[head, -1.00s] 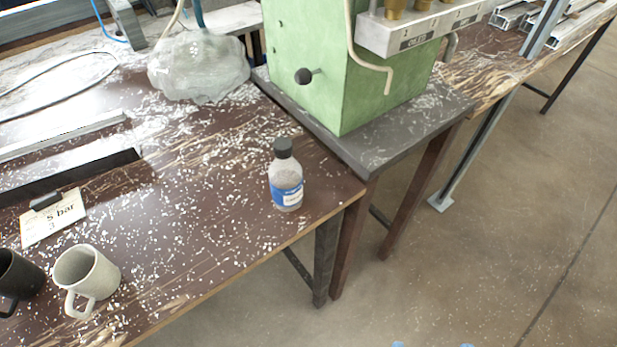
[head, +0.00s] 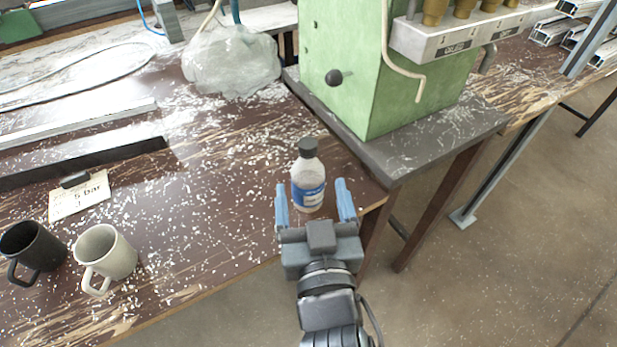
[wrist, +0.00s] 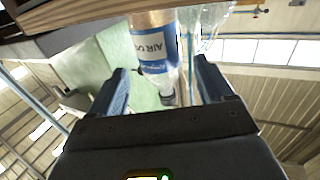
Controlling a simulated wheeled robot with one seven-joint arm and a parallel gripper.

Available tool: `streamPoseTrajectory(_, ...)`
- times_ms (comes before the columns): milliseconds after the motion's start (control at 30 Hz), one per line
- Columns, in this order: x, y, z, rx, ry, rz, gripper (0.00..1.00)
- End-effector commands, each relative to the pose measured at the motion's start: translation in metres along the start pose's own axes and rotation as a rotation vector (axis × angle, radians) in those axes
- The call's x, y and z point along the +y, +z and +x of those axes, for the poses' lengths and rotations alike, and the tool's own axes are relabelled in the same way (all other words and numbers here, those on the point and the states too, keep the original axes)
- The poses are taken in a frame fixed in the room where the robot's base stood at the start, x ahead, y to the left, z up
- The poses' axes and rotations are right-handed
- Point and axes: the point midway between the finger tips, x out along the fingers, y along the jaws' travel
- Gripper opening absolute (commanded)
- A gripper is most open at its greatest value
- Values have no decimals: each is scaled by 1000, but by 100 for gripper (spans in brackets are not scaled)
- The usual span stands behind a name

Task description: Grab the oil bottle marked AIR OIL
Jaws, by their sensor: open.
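The oil bottle (head: 308,183) is clear with a black cap and a blue and white label. It stands upright near the right front corner of the brown bench. In the wrist view the bottle (wrist: 155,45) appears upside down, and its label reads AIR OIL. My gripper (head: 316,188) is open, with its blue fingers apart on the left and right of the bottle in the head view. In the wrist view the bottle shows between the fingertips (wrist: 160,75). I cannot tell whether either finger touches it.
The green machine (head: 350,75) stands on a dark stand (head: 440,135) right behind the bottle. A clear plastic bag (head: 232,62) lies at the back. A beige mug (head: 107,253), a black mug (head: 35,248) and a card (head: 80,197) are at the left. The bench between is mostly clear, with scattered chips.

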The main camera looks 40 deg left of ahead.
Motion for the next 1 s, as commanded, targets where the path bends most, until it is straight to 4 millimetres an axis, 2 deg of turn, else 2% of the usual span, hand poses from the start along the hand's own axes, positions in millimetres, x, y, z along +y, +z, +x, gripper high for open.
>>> streamPoseTrajectory(200,-2,4,32,1,-1,1,81)
streamPoseTrajectory(300,-2,4,41,0,0,1,81)
streamPoseTrajectory(600,-1,5,45,1,0,0,81)
streamPoseTrajectory(1000,-1,5,45,0,0,0,43)
